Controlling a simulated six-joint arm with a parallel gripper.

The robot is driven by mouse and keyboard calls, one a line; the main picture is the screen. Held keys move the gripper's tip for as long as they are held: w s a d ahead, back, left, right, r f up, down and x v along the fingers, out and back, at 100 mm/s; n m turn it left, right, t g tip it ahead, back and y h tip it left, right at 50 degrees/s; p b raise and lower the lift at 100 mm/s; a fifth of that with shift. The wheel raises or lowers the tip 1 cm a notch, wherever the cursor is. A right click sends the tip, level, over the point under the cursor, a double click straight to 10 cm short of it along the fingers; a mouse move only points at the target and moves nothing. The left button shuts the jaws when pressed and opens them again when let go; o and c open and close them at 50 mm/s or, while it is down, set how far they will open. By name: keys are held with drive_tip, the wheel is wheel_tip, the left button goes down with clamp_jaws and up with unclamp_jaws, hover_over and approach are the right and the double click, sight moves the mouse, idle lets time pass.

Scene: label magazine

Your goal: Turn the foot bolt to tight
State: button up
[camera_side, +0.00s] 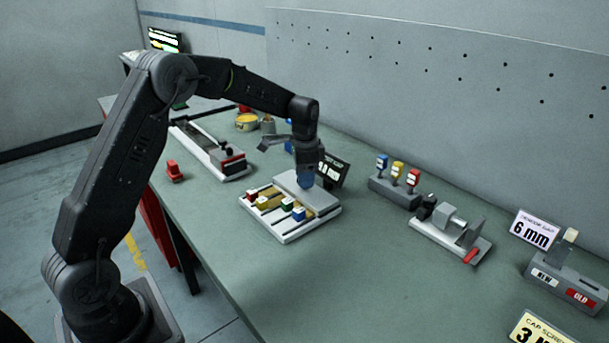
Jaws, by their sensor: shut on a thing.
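My gripper (305,178) points down over the grey raised block (318,195) at the back of a pale slotted fixture (262,226). It is shut on a small blue piece (305,183), which seems to touch or nearly touch the block. The jaws and my wrist hide part of the piece. I cannot tell from this view which part is the foot bolt, or how far it is turned. Red, yellow, green and blue tabs (298,212) sit along the fixture's slots.
A dark sign (334,171) stands close behind the gripper. Left is a long slide device (208,150) and a red piece (174,171). Right are a rack of coloured tools (396,190), a clamp device (450,232) and a NEW/OLD box (566,284).

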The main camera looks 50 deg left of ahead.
drive_tip(key=shift+m, duration=1)
drive_tip(key=o, duration=0.9)
drive_tip(key=shift+o, duration=0.2)
drive_tip(key=shift+r, duration=0.1)
wheel_tip(320, 180, up, 14)
